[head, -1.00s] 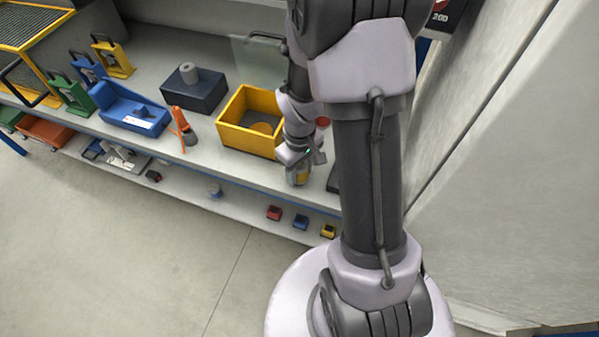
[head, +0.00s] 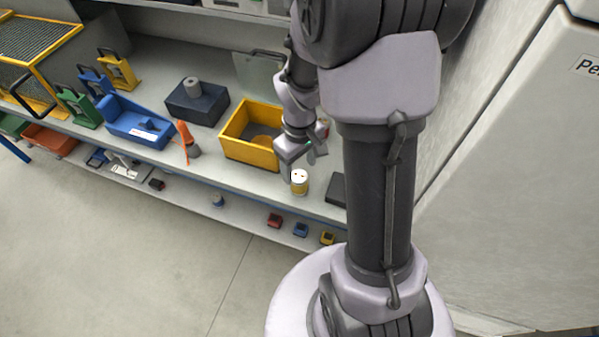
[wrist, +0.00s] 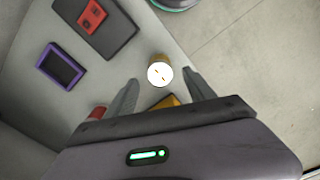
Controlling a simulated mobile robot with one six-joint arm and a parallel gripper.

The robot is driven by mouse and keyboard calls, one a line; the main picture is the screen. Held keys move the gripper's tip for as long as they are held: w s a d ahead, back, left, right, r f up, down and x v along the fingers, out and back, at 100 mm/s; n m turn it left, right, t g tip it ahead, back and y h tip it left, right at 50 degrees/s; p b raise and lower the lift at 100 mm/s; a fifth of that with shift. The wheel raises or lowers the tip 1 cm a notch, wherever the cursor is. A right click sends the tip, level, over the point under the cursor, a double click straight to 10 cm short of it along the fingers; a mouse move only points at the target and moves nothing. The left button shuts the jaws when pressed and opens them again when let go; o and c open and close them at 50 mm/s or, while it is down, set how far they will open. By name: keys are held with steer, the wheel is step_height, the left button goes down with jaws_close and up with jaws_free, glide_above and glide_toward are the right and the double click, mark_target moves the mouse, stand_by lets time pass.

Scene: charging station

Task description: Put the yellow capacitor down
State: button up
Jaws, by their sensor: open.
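The yellow capacitor (head: 299,182), a small can with a white top, stands upright on the bench top near its front edge, right of the yellow bin. My gripper (head: 301,159) is above and just behind it, open and apart from it. In the wrist view the capacitor (wrist: 160,73) shows its white top with two small terminals, just beyond the gap between the open fingertips of my gripper (wrist: 160,82). Nothing is between the fingers there.
The yellow bin (head: 227,145) stands close on the left. A dark flat pad (head: 338,190) lies to the right; a purple-framed item (wrist: 61,66) shows in the wrist view. An orange tool (head: 184,139) and blue bin (head: 124,128) stand farther left. A lower shelf holds small coloured parts.

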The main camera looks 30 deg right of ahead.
step_height(320, 180, up, 5)
steer(key=shift+a+f+p, duration=0.1)
steer(key=shift+a+p, duration=0.05)
steer(key=shift+p, duration=0.4)
step_height(320, 180, up, 8)
steer(key=m+t, duration=0.2)
glide_above(298, 176)
steer(key=s+a, duration=0.1)
steer(key=a, duration=0.3)
steer(key=s+a+r+m+t+y, duration=0.2)
steer(key=s+a+r+m+t, duration=0.1)
steer(key=s+a+r, duration=0.7)
steer(key=shift+s+a+r+m+t, duration=0.15)
steer(key=shift+s+r+m+t, duration=0.2)
steer(key=shift+m, duration=0.45)
